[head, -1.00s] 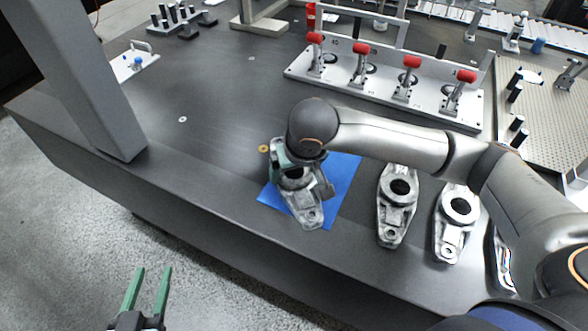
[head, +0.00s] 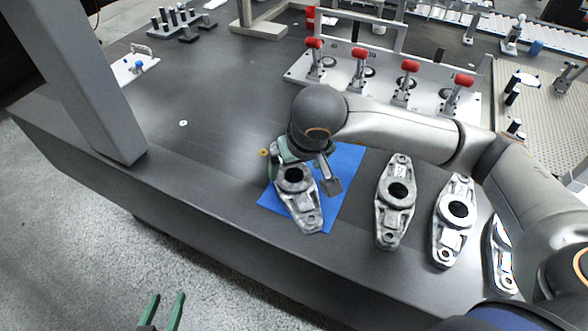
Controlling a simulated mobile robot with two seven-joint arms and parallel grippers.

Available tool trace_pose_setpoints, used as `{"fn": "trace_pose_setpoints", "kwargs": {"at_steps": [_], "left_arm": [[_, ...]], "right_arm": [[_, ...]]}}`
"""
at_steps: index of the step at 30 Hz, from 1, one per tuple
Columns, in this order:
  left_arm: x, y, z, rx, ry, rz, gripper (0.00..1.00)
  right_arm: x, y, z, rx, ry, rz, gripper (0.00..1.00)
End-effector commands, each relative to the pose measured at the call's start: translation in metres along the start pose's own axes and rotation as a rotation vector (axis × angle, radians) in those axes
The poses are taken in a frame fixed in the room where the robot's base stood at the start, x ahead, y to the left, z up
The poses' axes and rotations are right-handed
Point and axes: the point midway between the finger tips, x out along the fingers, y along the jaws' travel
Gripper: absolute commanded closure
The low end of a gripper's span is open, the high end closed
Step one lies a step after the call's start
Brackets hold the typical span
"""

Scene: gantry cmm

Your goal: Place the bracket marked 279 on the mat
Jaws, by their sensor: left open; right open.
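A grey cast bracket (head: 304,207) lies on the blue mat (head: 341,190), tilted slightly, its lower end near the mat's front edge. Its number cannot be read. My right gripper (head: 309,176) is open just above the bracket's upper part, with one finger to the right of it and the other at its upper left. My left gripper (head: 163,310) is open and empty at the bottom left, over the floor in front of the table. Three similar brackets lie to the right of the mat: one nearest (head: 396,205), one in the middle (head: 455,222) and one at far right (head: 502,262).
A white fixture with red-handled clamps (head: 380,85) stands behind the mat. A grey post (head: 85,80) rises at the left. A perforated plate (head: 540,110) is at the right.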

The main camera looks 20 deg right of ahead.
Motion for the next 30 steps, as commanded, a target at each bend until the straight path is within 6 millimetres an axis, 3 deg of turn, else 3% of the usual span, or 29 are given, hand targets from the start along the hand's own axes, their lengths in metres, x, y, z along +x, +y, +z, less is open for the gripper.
{"fn": "trace_pose_setpoints", "kwargs": {"at_steps": [1, 6, 12, 30], "left_arm": [[-0.002, 0.002, 0.010, -0.013, -0.044, 0.005, 0.50], [-0.006, 0.009, 0.043, -0.048, -0.170, 0.019, 0.50], [-0.009, 0.013, 0.056, -0.063, -0.223, 0.026, 0.50], [-0.010, 0.014, 0.060, -0.066, -0.235, 0.028, 0.50]], "right_arm": [[-0.015, 0.000, -0.002, -0.002, 0.006, -0.001, 0.00], [-0.048, 0.000, -0.001, -0.001, 0.004, 0.001, 0.00], [-0.070, 0.000, -0.001, 0.000, 0.001, 0.001, 0.00], [-0.073, 0.000, 0.000, 0.000, -0.001, 0.001, 0.00]]}}
